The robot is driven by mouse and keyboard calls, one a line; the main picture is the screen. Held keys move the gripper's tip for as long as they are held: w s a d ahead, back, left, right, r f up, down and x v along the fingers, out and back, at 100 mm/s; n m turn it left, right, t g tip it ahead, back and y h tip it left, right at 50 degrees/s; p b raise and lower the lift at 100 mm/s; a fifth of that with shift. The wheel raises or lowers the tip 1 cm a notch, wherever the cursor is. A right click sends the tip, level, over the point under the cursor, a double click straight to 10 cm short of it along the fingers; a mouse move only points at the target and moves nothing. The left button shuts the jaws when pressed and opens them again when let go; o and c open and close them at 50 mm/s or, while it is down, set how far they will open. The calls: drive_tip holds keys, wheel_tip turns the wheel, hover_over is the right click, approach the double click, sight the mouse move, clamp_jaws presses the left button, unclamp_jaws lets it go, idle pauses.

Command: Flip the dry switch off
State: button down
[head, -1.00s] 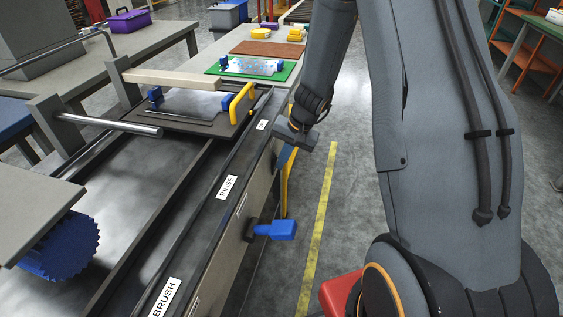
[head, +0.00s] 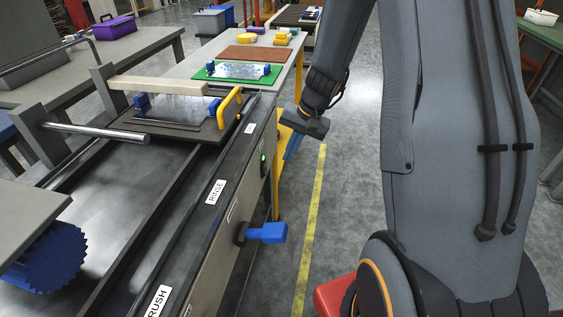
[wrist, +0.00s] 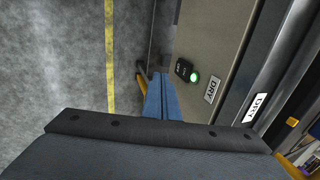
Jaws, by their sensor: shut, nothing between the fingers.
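The dry switch is a small black rocker switch with a lit green end, on the machine's side panel. It shows in the head view (head: 263,164) and in the wrist view (wrist: 186,69), beside a DRY label (wrist: 212,90). My gripper (head: 289,154) is in front of the panel, to the right of the switch in the head view, with a gap between. In the wrist view its blue fingers (wrist: 160,96) are together and empty, left of the switch and apart from it.
A blue-handled lever (head: 266,232) sticks out of the same panel, nearer to me. A yellow post (head: 276,180) stands just beyond the switch. A frame with a yellow handle (head: 229,107) rests on top of the machine.

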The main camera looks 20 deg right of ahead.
drive_tip(key=v, duration=0.4)
drive_tip(key=shift+s+r, duration=0.1)
drive_tip(key=shift+r, duration=0.3)
drive_tip(key=s+d+f+m+t+y+p, duration=0.1)
drive_tip(key=s+d+f+m+t+y, duration=0.1)
drive_tip(key=m, duration=1.6)
drive_tip(key=shift+s+d+f+t+y, duration=0.2)
drive_tip(key=shift+d+f+t+y, duration=0.1)
drive_tip(key=shift+d+f+y, duration=0.7)
drive_tip(key=shift+d+r, duration=0.1)
drive_tip(key=shift+r, duration=0.05)
